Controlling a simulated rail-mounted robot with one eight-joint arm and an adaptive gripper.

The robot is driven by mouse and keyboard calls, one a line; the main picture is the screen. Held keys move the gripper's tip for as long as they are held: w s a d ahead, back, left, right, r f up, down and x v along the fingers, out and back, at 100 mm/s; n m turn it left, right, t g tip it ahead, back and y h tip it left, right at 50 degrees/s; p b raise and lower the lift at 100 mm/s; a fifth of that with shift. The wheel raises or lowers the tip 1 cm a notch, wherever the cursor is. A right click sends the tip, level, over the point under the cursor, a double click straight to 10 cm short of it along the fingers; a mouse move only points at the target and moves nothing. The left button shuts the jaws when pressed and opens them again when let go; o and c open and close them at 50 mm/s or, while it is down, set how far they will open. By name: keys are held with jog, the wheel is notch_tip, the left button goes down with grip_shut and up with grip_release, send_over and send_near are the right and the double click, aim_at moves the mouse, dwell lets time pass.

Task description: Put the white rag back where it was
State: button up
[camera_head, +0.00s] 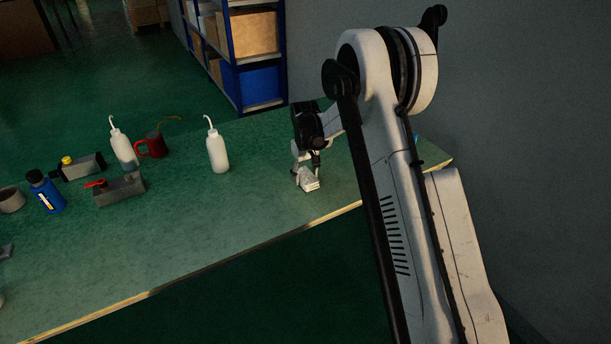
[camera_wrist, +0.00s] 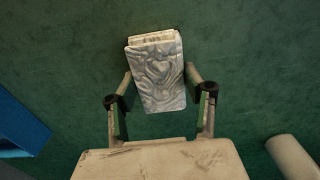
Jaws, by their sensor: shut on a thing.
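The white rag (camera_head: 309,181) is a small folded bundle near the right end of the green bench, close to its front edge. My gripper (camera_head: 306,167) points down and is shut on the rag. In the wrist view the rag (camera_wrist: 158,72) sits between the two fingers, with its wrinkled side and folded layers showing. I cannot tell whether the rag touches the bench top or is slightly above it.
A white wash bottle (camera_head: 217,150) stands left of my gripper; another (camera_head: 122,148) stands beside a red mug (camera_head: 151,146). Grey blocks (camera_head: 119,189) and a blue bottle (camera_head: 46,191) are farther left. A blue object (camera_wrist: 18,125) shows in the wrist view. The front middle bench is clear.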

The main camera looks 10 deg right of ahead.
jog(key=shift+f, duration=0.1)
jog(key=o, duration=0.7)
jog(key=shift+f, duration=0.1)
jog(key=shift+c, duration=0.2)
jog(key=o, duration=0.5)
jog(key=shift+c, duration=0.2)
